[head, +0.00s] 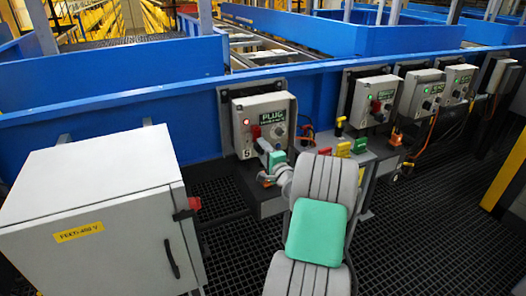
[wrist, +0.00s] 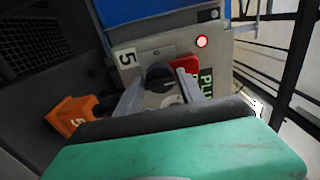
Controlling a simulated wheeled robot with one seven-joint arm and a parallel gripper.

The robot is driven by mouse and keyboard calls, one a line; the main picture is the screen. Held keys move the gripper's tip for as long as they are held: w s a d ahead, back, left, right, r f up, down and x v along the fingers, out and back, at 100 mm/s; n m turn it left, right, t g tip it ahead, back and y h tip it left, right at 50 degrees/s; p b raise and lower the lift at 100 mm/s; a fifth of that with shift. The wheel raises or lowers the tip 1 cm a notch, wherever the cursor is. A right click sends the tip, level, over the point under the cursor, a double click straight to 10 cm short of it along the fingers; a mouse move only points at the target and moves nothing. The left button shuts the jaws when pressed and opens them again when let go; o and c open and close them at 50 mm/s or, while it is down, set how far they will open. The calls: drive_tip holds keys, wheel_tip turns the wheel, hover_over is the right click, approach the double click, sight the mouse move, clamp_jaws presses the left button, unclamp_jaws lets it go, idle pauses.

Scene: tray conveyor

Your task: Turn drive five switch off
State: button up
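The drive five box (head: 250,106) is a grey box with a "5" label and a PLUG display, on the blue conveyor side. It fills the middle of the wrist view (wrist: 150,50), tilted, with a lit red lamp (wrist: 202,42). Its dark rotary switch (wrist: 158,72) has a red part (wrist: 187,64) just to its right. My gripper (wrist: 160,80) has its two grey fingers apart, one on each side of the switch; I cannot tell whether they touch it. In the head view my gripper (head: 265,147) is in front of the box's lower part and hides some of it.
Similar drive boxes (head: 373,98) (head: 419,93) stand to the right. A grey cabinet (head: 95,215) with a red switch (head: 193,204) stands front left. An orange plug (wrist: 72,115) lies left of the box in the wrist view. Dark grating floor (head: 425,235) is clear at the right.

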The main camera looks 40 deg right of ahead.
clamp_jaws()
drive_tip(key=shift+f+n+b, duration=0.15)
drive_tip(key=shift+n+b, duration=0.15)
drive_tip(key=shift+b, duration=0.25)
drive_tip(key=n+b, duration=0.2)
drive_tip(key=b, duration=0.1)
drive_tip(key=shift+f+n+b, duration=0.2)
drive_tip(key=shift+n+b, duration=0.2)
drive_tip(key=n+b, duration=0.6)
drive_tip(key=b, duration=0.2)
drive_tip(key=shift+f, duration=0.1)
drive_tip(key=n+b, duration=0.5)
drive_tip(key=b, duration=0.2)
drive_tip(key=shift+n, duration=0.3)
drive_tip(key=n+b, duration=0.2)
drive_tip(key=b, duration=0.1)
drive_tip(key=shift+r+n+b, duration=0.25)
drive_tip(key=shift+n+b, duration=0.05)
drive_tip(key=shift+n, duration=0.1)
